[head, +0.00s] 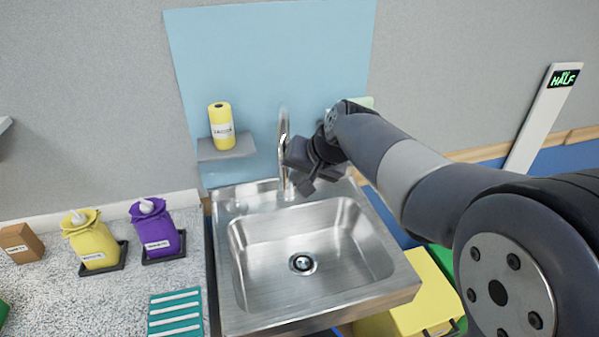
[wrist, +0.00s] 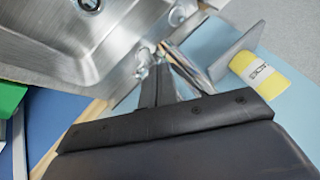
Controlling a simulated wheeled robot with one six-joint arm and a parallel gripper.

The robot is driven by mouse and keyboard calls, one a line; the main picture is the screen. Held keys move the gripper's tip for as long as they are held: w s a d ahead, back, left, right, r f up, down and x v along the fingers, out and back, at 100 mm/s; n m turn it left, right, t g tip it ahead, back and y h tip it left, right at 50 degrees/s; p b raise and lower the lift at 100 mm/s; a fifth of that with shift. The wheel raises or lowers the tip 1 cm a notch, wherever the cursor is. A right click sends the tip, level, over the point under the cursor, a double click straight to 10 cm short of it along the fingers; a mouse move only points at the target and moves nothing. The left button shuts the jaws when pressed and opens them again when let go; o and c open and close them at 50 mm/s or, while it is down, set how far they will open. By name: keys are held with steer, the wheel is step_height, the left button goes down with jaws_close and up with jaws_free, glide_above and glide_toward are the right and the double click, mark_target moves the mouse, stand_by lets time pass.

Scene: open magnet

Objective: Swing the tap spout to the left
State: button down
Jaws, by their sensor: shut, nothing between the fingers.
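The chrome tap (head: 283,150) stands at the back edge of the steel sink (head: 400,285), its spout curving up in front of the blue wall panel. My gripper (head: 304,185) is shut and empty, just right of the tap in the head view and pointing down. Part of the spout's front is hidden or overlapped by my gripper. In the wrist view the tap (wrist: 185,62) shows as a shiny tube right beside my closed fingers (wrist: 158,80). I cannot tell whether they touch it. The sink basin (wrist: 50,42) fills the upper left there.
A yellow bottle (head: 221,126) stands on a small grey shelf (head: 226,148) left of the tap. Yellow (head: 92,240) and purple (head: 156,230) bottles stand on the speckled counter. A yellow bin (head: 425,295) sits lower right. The basin is empty.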

steer(key=shift+a, duration=0.1)
steer(key=w+a+p, duration=0.1)
steer(key=a, duration=0.9)
steer(key=shift+w+a+p, duration=0.15)
steer(key=shift+w+p, duration=0.2)
steer(key=shift+p, duration=0.05)
